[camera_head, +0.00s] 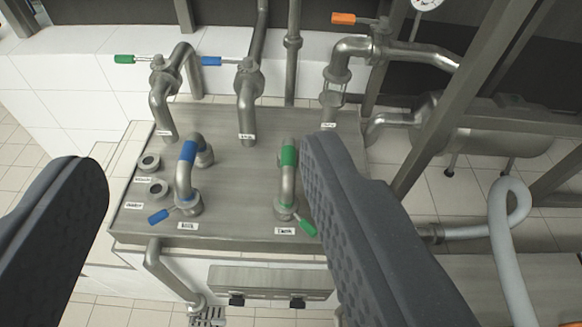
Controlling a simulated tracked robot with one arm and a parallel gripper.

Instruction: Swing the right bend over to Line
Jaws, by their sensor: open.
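The right bend (288,178) is a steel pipe with a green band, on the steel panel (240,195). Its front end stands at a port with a green-handled valve (304,226), behind a label that seems to read Tank (285,231). Its rear end is partly hidden by my right finger. I cannot make out which label reads Line. My gripper (203,165) is open and empty, its fingers wide apart. The right finger appears just right of the right bend; the left finger is left of the panel. I cannot tell whether the finger touches the bend.
A left bend (184,180) with a blue band and a blue handle (158,217) stands between the fingers. Two open ports (150,162) lie at the panel's left. Upright pipes with green, blue and orange handles (343,18) rise behind. A grey hose (507,250) is at right.

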